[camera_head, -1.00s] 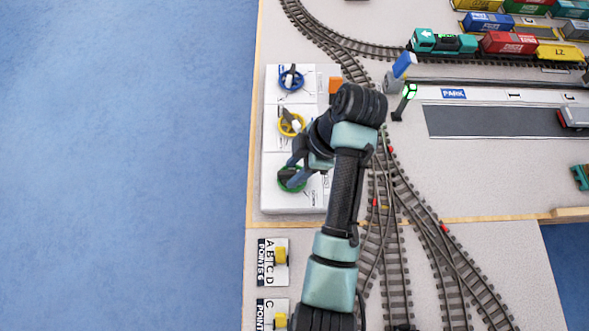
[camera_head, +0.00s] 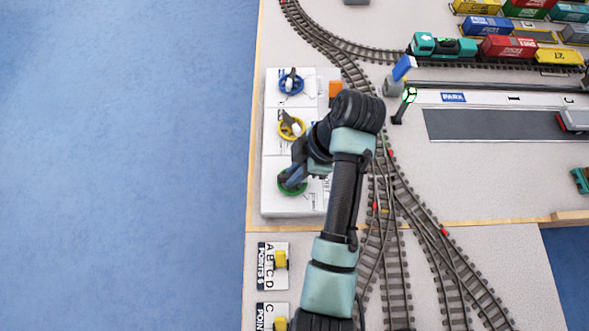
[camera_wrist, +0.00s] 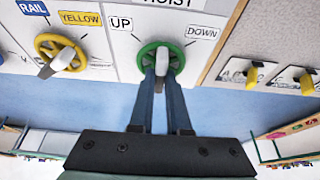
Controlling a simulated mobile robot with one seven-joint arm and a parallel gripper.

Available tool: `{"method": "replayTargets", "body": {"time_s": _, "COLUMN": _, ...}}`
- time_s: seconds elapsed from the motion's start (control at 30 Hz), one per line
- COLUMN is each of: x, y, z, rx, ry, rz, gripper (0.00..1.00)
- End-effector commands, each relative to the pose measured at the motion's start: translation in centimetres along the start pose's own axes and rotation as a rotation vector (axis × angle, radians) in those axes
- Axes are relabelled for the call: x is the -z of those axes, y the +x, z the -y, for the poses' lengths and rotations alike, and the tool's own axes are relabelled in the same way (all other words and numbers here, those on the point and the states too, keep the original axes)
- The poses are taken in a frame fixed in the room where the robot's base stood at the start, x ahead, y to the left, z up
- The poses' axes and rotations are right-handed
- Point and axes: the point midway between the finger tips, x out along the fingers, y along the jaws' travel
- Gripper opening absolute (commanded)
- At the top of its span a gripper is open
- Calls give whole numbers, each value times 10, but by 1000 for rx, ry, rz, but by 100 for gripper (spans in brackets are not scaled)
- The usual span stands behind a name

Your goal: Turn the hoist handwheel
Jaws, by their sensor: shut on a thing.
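In the head view the green wheel (camera_head: 292,189) is the nearest of three wheels on a white panel, partly covered by my gripper. My gripper (camera_wrist: 161,74) has its two blue-grey fingers at the middle of this wheel, shut on its grip. The fingertips partly hide the grip, so I cannot tell the wheel's exact angle.
A yellow handwheel (camera_head: 291,128) and a blue handwheel (camera_head: 291,83) stand farther along the white panel (camera_head: 271,207). Rail tracks (camera_head: 398,256) run right of my arm. Points panels with yellow levers (camera_head: 281,259) lie nearer. The blue floor at left is clear.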

Motion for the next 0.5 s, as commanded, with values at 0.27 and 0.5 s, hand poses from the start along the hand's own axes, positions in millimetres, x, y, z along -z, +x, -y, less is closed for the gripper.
{"method": "replayTargets", "body": {"time_s": 0.27, "x": 1, "y": -3, "z": 2, "rx": -39, "ry": 101, "rz": 1, "gripper": 0}}
{"method": "replayTargets", "body": {"time_s": 0.5, "x": 2, "y": -4, "z": 3, "rx": -112, "ry": 280, "rz": 1, "gripper": 0}}
